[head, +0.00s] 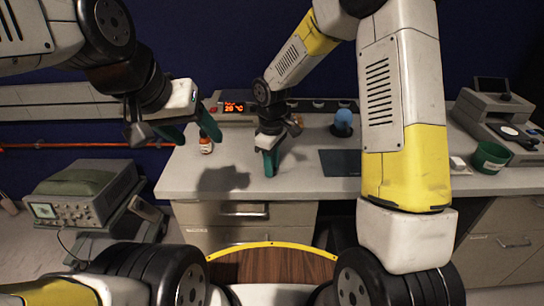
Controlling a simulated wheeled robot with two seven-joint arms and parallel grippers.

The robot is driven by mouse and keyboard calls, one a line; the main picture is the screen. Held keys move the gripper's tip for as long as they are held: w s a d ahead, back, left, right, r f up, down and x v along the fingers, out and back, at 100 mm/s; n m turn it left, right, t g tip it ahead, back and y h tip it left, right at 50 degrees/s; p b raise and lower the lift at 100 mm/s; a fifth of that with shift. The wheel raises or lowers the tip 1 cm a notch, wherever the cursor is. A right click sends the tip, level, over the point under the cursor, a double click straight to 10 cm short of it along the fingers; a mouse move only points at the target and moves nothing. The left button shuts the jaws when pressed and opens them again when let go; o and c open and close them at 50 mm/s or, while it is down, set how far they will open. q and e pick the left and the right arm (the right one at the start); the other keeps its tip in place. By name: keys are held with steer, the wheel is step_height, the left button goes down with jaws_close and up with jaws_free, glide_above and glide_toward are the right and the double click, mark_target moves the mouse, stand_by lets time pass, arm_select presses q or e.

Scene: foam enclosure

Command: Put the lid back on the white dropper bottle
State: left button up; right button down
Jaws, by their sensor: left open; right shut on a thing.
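A small white bottle (206,145) with an orange-red band stands upright on the grey worktop, near its left end. My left gripper (193,134) is open above and to the left of the bottle, with one teal finger just above it; I cannot tell whether they touch. My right gripper (269,166) is to the right of the bottle, over the front part of the worktop. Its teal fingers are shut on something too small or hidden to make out. I cannot see a separate lid anywhere on the worktop.
Behind the grippers is a unit with a red "20 °C" display (234,107). A blue round-topped item (343,120), a dark flat pad (340,163), a green cup (490,157) and a grey instrument (497,112) are to the right. The worktop's front middle is clear.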

steer(key=shift+r, duration=0.5)
steer(key=r, duration=0.2)
steer(key=shift+s+r, duration=0.3)
steer(key=shift+r, duration=0.05)
steer(key=s+r, duration=0.1)
steer(key=s, duration=1.4)
steer(key=shift+s+a+r, duration=0.15)
steer(key=shift+s+a, duration=0.05)
steer(key=shift+a, duration=0.1)
arm_select(q)
steer(key=shift+w, duration=0.1)
